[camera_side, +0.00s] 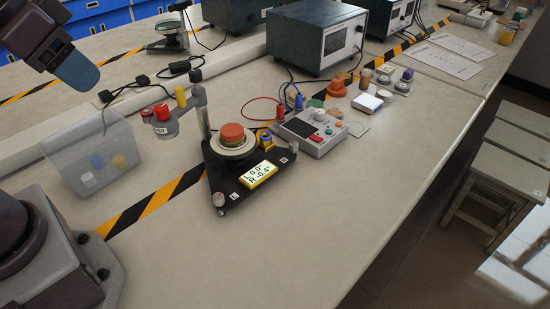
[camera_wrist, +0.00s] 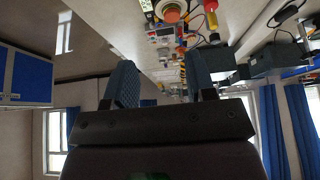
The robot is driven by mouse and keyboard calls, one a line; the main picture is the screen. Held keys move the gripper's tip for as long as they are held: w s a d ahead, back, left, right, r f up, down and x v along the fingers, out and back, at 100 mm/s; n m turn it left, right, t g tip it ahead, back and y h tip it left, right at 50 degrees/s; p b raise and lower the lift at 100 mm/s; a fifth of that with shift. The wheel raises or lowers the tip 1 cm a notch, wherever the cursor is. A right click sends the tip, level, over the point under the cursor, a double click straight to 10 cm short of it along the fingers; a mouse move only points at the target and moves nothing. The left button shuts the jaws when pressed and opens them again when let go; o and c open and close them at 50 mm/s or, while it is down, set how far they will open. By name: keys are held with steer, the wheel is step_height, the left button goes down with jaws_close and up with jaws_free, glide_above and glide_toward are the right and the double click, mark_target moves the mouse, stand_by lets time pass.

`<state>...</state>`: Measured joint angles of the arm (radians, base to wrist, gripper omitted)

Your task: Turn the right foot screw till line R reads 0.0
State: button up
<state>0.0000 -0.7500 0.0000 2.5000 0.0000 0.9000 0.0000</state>
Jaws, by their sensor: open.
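A black three-cornered base (camera_side: 228,180) stands on the bench in the side view. Its yellow-framed display (camera_side: 258,174) reads L 0.0° and R -0.4°. The right foot screw (camera_side: 293,146) is a small pale knob at the right corner, near a white R label. The left foot screw (camera_side: 219,199) is at the front corner, near an L label. A round stage with an orange-red top (camera_side: 232,133) sits on the base. My gripper (camera_side: 80,70) is high at the upper left, far from the base. In the wrist view my gripper (camera_wrist: 160,82) is open and empty.
A post with a side arm (camera_side: 205,120) rises behind the base. A control box (camera_side: 312,131) with cables stands close to the right foot screw. A clear bin (camera_side: 92,155) holds small jars at the left. The bench in front of the base is clear.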

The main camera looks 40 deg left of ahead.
stand_by(0.8)
steer(key=n+g, duration=0.6)
steer(key=n, duration=0.1)
glide_above(294, 143)
steer(key=shift+f, duration=9.45)
step_height(294, 143, down, 12)
steer(key=shift+s+r, duration=0.1)
